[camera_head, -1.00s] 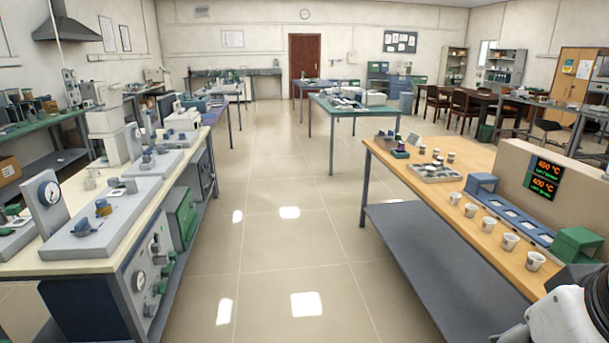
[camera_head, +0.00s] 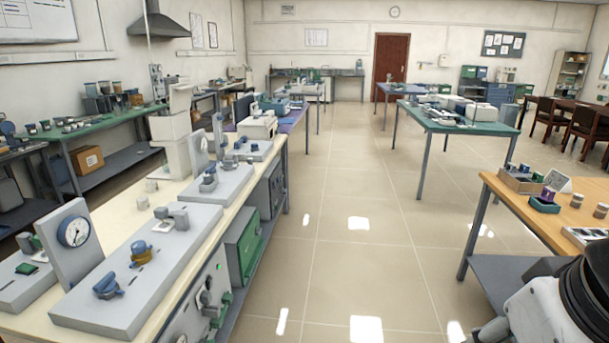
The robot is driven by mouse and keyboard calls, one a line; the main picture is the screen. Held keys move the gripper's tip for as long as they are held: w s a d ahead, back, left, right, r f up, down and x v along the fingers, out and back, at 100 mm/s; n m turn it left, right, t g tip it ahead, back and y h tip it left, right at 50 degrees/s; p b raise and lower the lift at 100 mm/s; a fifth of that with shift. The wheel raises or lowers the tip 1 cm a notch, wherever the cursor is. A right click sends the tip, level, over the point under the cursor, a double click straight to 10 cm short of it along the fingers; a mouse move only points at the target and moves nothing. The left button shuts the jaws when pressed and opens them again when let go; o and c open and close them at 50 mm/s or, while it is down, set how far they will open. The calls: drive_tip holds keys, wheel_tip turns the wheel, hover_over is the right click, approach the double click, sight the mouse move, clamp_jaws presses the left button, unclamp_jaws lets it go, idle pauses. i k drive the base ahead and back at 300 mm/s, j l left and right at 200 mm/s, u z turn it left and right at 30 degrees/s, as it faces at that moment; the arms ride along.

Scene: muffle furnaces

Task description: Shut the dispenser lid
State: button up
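I cannot tell for sure which thing is the dispenser, and no open lid stands out. A tall pale machine (camera_head: 171,136) stands upright on the left bench (camera_head: 112,222). Grey flat units with knobs lie on that bench; the nearest (camera_head: 150,262) carries a blue knob (camera_head: 107,286) and a yellow-and-blue knob (camera_head: 141,252). A grey upright panel with a round gauge (camera_head: 73,232) stands beside it. Part of my white and black arm shows at the lower right. My gripper is not in view.
A wooden table (camera_head: 520,205) with small cups and a box is at the right. A green-topped table (camera_head: 446,123) stands farther back. The tiled floor (camera_head: 370,225) between the benches is clear. A green side bench (camera_head: 85,130) runs along the left wall.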

sight(180, 93)
drive_tip(key=i+u, duration=0.15)
drive_tip(key=i, duration=0.4)
drive_tip(key=i+l+u, duration=0.2)
drive_tip(key=i, duration=0.35)
drive_tip(key=i+l+u, duration=0.15)
drive_tip(key=i, duration=0.4)
drive_tip(key=i+l+u, duration=0.1)
drive_tip(key=i+u, duration=0.35)
drive_tip(key=i+l+u, duration=0.4)
drive_tip(key=i+j, duration=0.05)
drive_tip(key=j, duration=0.05)
